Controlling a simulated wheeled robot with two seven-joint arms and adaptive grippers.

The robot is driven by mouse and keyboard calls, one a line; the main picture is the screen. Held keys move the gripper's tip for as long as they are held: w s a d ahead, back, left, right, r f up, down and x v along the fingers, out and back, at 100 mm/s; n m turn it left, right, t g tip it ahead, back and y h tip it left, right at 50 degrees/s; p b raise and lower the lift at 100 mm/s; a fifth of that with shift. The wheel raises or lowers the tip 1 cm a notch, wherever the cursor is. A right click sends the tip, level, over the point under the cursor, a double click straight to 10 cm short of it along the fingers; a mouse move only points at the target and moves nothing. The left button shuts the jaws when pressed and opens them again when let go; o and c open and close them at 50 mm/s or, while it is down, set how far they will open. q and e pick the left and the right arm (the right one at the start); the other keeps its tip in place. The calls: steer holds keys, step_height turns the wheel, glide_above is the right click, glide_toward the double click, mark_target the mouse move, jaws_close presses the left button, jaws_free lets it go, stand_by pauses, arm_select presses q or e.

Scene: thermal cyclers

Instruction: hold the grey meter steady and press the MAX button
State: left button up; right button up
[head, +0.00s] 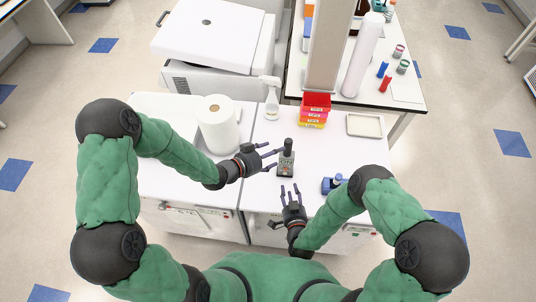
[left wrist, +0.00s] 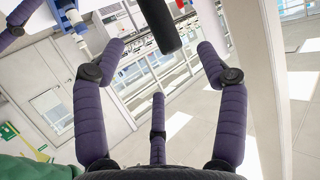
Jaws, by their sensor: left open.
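The grey meter (head: 286,166) stands on the white bench with a dark knob-like top; its button labels are too small to read. My left gripper (head: 271,157) is open just left of the meter, fingers pointing at it. In the left wrist view the spread purple fingers of the left gripper (left wrist: 160,60) show nothing gripped, and a dark cylinder (left wrist: 158,22), perhaps the meter's top, shows beyond them. My right gripper (head: 291,188) is just in front of the meter, fingers apart and pointing towards it, with nothing between them.
A paper roll (head: 217,125) stands left of the meter, and a spray bottle (head: 271,100) stands behind it. A blue device (head: 333,185) sits to the right. Bench between is clear.

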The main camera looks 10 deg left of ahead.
mark_target(287, 147)
arm_select(q)
steer(key=x, duration=0.9)
steer(key=shift+d+f, duration=0.1)
steer(key=c, duration=1.4)
steer(key=shift+c, duration=0.2)
arm_select(e)
jaws_close()
stand_by(0.7)
